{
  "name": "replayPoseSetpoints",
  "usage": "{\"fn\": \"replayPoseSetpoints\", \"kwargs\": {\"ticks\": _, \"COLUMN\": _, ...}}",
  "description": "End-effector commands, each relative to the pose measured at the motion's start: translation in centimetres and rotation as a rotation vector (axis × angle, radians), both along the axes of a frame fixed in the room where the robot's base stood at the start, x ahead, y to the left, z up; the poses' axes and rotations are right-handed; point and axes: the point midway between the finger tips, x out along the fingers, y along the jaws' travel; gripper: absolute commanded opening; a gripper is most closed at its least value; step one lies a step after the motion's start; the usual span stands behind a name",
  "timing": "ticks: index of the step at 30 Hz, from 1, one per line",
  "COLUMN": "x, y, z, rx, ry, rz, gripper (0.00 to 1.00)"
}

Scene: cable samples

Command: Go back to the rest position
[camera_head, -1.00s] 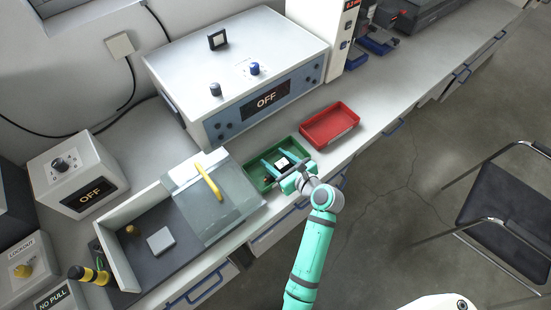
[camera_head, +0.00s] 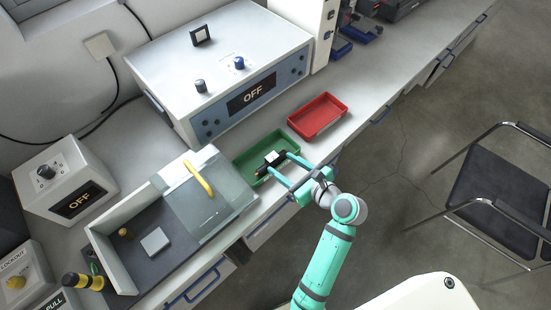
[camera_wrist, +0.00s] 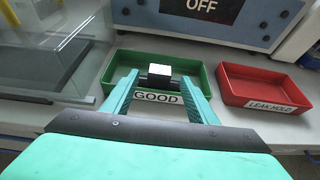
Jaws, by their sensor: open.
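My gripper (camera_head: 273,163) is open, reaching in from the front right over the near side of the green tray (camera_head: 238,171). In the wrist view its two teal fingers (camera_wrist: 161,88) stand apart with a gap between them. A small black sample with a white top (camera_wrist: 160,55) is in the green tray, labelled GOOD, just beyond the fingertips. In the head view the sample (camera_head: 270,158) shows as a dark piece between the fingertips, with a little red on it. I cannot tell whether a finger touches it.
A red tray (camera_head: 318,115), labelled LEAK HOLD in the wrist view, stands right of the green one. Behind is a large white unit (camera_head: 215,60) reading OFF. A clear-covered box with a yellow handle (camera_head: 199,178) is at left. A chair (camera_head: 500,190) stands on the open floor at right.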

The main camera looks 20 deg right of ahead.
Motion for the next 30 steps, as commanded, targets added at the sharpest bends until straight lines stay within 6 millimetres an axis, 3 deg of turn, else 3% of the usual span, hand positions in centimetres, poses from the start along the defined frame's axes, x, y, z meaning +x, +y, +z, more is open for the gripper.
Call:
{"fn": "replayPoseSetpoints", "kwargs": {"ticks": 7, "x": -1.5, "y": -0.5, "z": 0.6, "rx": 0.0, "ry": 0.0, "rz": -0.001, "gripper": 0.53}}
{"fn": "replayPoseSetpoints", "kwargs": {"ticks": 30, "x": -1.5, "y": -0.5, "z": 0.6, "rx": 0.001, "ry": 0.0, "rz": -0.001, "gripper": 0.53}}
